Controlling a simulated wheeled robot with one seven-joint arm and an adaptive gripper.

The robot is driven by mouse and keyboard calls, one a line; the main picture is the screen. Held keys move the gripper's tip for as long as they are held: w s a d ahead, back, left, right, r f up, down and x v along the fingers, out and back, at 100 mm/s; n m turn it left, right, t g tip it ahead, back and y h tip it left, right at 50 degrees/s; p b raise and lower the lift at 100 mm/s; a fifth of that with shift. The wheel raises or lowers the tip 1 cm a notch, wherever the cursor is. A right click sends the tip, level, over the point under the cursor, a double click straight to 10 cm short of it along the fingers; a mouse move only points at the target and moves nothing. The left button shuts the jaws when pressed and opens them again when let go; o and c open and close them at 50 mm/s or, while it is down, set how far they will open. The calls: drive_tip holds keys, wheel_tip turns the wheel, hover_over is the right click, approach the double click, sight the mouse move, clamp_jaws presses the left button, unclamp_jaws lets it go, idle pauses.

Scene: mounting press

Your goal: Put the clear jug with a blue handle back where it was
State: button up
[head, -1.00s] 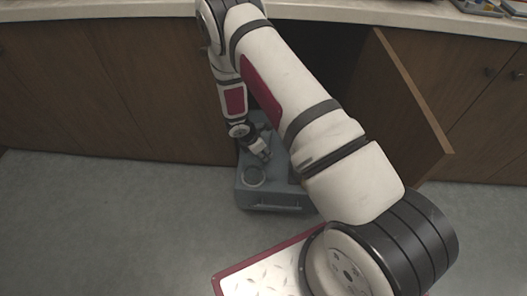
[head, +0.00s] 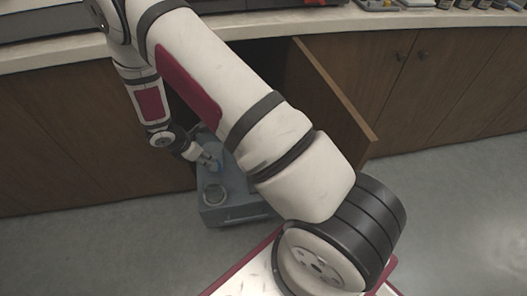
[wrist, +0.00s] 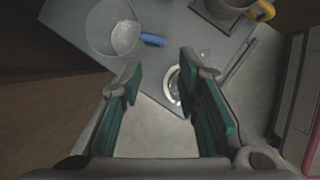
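The clear jug (wrist: 110,32) with a blue handle (wrist: 152,40) is at the upper left of the wrist view, on a blue-grey surface (wrist: 60,12). Its handle points right, just beyond my fingertips. My gripper (wrist: 162,72) is open, with green pads and nothing between them; it is apart from the jug. In the head view my gripper (head: 208,160) is low over the blue-grey unit (head: 240,213), with a small blue patch beside it, likely the handle. The jug's body is hard to make out there.
A vessel with a yellow handle (wrist: 264,10) stands at the upper right of the wrist view. A round, clear-rimmed thing (head: 215,195) is on the unit's front part. An open cabinet door (head: 325,100) stands to the right, under the counter (head: 300,28). Grey floor (head: 450,220) is clear.

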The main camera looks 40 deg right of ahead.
drive_tip(key=s+d+r+m, duration=0.1)
drive_tip(key=d+r+m, duration=0.15)
drive_tip(key=r, duration=0.65)
drive_tip(key=d+r+m, duration=0.1)
drive_tip(key=r+m, duration=0.2)
drive_tip(key=r, duration=0.5)
drive_tip(key=s+d+r+m, duration=0.1)
drive_tip(key=s+r+m, duration=0.1)
drive_tip(key=s+r, duration=0.35)
drive_tip(key=s+r+m, duration=0.3)
drive_tip(key=r, duration=0.5)
drive_tip(key=s+a+r+m+y, duration=0.1)
drive_tip(key=s+a+r+m, duration=0.1)
drive_tip(key=s, duration=0.7)
drive_tip(key=s+a+r+m+y, duration=0.2)
drive_tip(key=s+r+m, duration=0.1)
drive_tip(key=s, duration=0.6)
drive_tip(key=s+a+r+m+y, duration=0.1)
drive_tip(key=s+a+r+m, duration=0.2)
drive_tip(key=s, duration=0.7)
drive_tip(key=shift+r+g+y, duration=0.3)
drive_tip(key=shift+r+y, duration=0.1)
drive_tip(key=shift+r, duration=0.4)
wheel_tip(320, 180, up, 27)
drive_tip(key=t+p, duration=0.3)
drive_tip(key=p, duration=2.2)
drive_tip(key=shift+d+f+t, duration=0.15)
drive_tip(key=shift+d+t, duration=0.1)
drive_tip(key=shift+t, duration=0.15)
